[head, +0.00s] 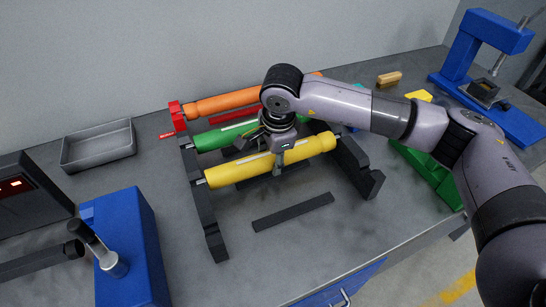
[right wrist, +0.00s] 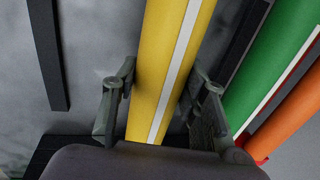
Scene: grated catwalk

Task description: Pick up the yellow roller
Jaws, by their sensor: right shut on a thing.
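The yellow roller (head: 235,172) with a white stripe lies across the front of a dark rack (head: 213,232) in the head view. In the right wrist view the roller (right wrist: 172,50) runs between the two fingers. My right gripper (head: 277,158) reaches down from above and is shut on the roller near its middle. The fingers (right wrist: 160,98) are on both sides of it. I cannot tell whether the roller's ends touch the rack. My left gripper is not in view.
A green roller (head: 212,138) and an orange roller (head: 222,103) lie behind in the rack. A grey tray (head: 98,147) stands at left, a blue device (head: 130,250) at front left. A blue press (head: 478,45) stands at back right. The front bench has bare room.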

